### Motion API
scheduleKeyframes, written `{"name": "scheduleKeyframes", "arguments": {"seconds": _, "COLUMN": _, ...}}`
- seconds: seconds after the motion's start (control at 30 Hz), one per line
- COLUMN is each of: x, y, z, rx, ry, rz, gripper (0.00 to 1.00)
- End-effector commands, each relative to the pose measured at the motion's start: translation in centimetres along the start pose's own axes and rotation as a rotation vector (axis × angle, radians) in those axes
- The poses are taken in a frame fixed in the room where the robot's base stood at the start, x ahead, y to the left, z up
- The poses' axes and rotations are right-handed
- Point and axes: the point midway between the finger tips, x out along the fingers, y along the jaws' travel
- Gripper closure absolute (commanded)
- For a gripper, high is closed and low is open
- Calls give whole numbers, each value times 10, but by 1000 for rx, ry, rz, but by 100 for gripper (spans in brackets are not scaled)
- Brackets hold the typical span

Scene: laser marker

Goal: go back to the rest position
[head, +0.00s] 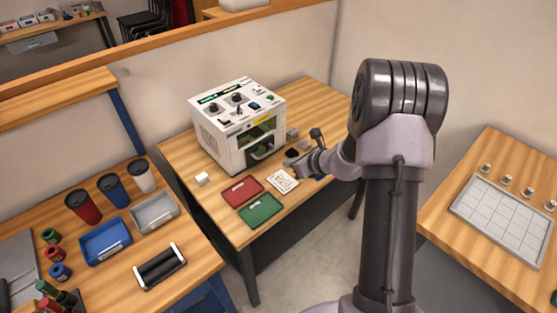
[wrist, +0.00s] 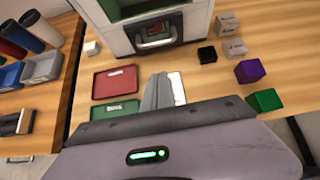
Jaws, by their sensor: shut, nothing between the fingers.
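My gripper (wrist: 160,92) is shut with nothing between its fingers. In the wrist view it hangs over the table in front of the white laser marker (wrist: 190,30), beside the red tray and over part of a white printed card (wrist: 178,88). In the head view my arm reaches to the middle table, and the gripper (head: 299,164) is small and partly hidden by the wrist. The laser marker (head: 207,142) stands behind it, with the card (head: 280,183) on the table in front.
A red tray (head: 241,191) and a green tray (head: 260,211) lie left of the card. Black (wrist: 207,54), purple (wrist: 250,71), green (wrist: 264,101) and grey cubes (wrist: 235,48) sit right of the gripper. The left table holds cups and bins; the right table holds a gridded plate (head: 500,218).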

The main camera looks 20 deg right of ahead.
Motion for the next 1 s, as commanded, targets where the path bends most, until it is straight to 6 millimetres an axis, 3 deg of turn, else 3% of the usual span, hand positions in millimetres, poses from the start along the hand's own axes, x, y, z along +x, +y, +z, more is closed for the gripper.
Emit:
{"name": "scheduleKeyframes", "arguments": {"seconds": 0.03, "x": -15, "y": -1, "z": 3, "rx": 0, "ry": 0, "rz": -1, "gripper": 100}}
{"name": "scheduleKeyframes", "arguments": {"seconds": 0.13, "x": -32, "y": 0, "z": 2, "rx": 0, "ry": 1, "rz": -1, "gripper": 100}}
{"name": "scheduleKeyframes", "arguments": {"seconds": 0.37, "x": -42, "y": 1, "z": 0, "rx": -3, "ry": 1, "rz": 1, "gripper": 100}}
{"name": "scheduleKeyframes", "arguments": {"seconds": 0.47, "x": -52, "y": 19, "z": 21, "rx": -105, "ry": -10, "rz": 36, "gripper": 100}}
{"name": "scheduleKeyframes", "arguments": {"seconds": 0.57, "x": -86, "y": 77, "z": 70, "rx": -413, "ry": -33, "rz": 137, "gripper": 100}}
{"name": "scheduleKeyframes", "arguments": {"seconds": 0.6, "x": -108, "y": 110, "z": 88, "rx": -587, "ry": -41, "rz": 189, "gripper": 100}}
{"name": "scheduleKeyframes", "arguments": {"seconds": 0.67, "x": -145, "y": 162, "z": 103, "rx": -873, "ry": -47, "rz": 265, "gripper": 100}}
{"name": "scheduleKeyframes", "arguments": {"seconds": 0.7, "x": -173, "y": 195, "z": 105, "rx": -1081, "ry": -44, "rz": 311, "gripper": 100}}
{"name": "scheduleKeyframes", "arguments": {"seconds": 0.8, "x": -240, "y": 255, "z": 86, "rx": -1583, "ry": -11, "rz": 390, "gripper": 100}}
{"name": "scheduleKeyframes", "arguments": {"seconds": 0.83, "x": -257, "y": 265, "z": 77, "rx": -1714, "ry": 6, "rz": 403, "gripper": 100}}
{"name": "scheduleKeyframes", "arguments": {"seconds": 0.9, "x": -289, "y": 277, "z": 55, "rx": -1981, "ry": 56, "rz": 413, "gripper": 100}}
{"name": "scheduleKeyframes", "arguments": {"seconds": 1.0, "x": -317, "y": 278, "z": 34, "rx": -2235, "ry": 127, "rz": 402, "gripper": 100}}
